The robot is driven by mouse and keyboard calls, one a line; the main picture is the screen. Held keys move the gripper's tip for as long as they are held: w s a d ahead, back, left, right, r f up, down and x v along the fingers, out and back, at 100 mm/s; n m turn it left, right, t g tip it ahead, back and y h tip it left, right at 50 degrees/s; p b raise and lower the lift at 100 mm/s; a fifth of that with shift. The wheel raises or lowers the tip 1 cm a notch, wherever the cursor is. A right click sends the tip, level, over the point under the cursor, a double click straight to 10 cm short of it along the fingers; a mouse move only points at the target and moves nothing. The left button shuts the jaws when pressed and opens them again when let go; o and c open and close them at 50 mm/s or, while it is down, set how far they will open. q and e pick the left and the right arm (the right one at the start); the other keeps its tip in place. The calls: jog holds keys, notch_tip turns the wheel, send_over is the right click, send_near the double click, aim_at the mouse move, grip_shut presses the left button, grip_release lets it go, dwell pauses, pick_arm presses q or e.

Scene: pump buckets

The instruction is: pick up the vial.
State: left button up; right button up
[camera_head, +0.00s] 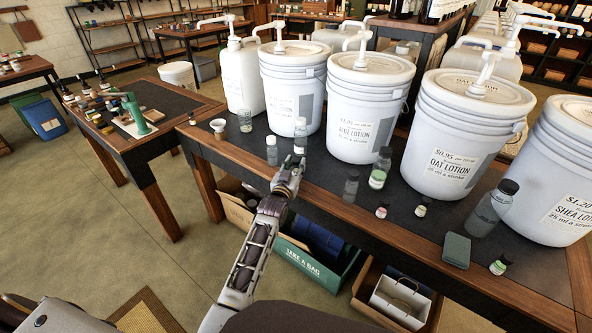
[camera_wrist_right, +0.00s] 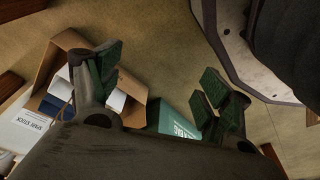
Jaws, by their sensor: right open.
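Several small clear bottles and vials stand on the dark bench top. A clear white-labelled bottle (camera_head: 272,151) and a taller one (camera_head: 300,134) stand just beyond my left gripper (camera_head: 293,164). Small vials stand further right: a red-labelled one (camera_head: 381,212), a dark-capped one (camera_head: 421,209) and a green-labelled one (camera_head: 499,266). I cannot tell which one the task means. The left fingers are at the bench's front edge; their gap is too small to read. My right gripper (camera_wrist_right: 160,82) is open and empty, above the floor and boxes in the right wrist view.
Large white pump buckets, including one marked oat lotion (camera_head: 455,150), line the back of the bench. A small cup (camera_head: 218,127) stands left. A cardboard box (camera_wrist_right: 58,62) lies below.

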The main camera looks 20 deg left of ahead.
aim_at(295, 162)
pick_arm(q)
jog(key=c, duration=0.6)
pick_arm(e)
jog(key=shift+w+r, duration=0.1)
jog(key=shift+w, duration=0.25)
jog(key=shift+s, duration=0.1)
pick_arm(q)
jog(key=shift+r, duration=1)
notch_tip(295, 162, up, 7)
jog(key=shift+f+p, duration=0.15)
jog(key=shift+p, duration=0.75)
jog(key=shift+r, duration=0.65)
pick_arm(e)
notch_tip(295, 162, down, 5)
jog(key=s+d, duration=0.2)
jog(key=shift+s+d, duration=0.15)
jog(key=shift+s, duration=0.25)
jog(key=shift+r, duration=0.1)
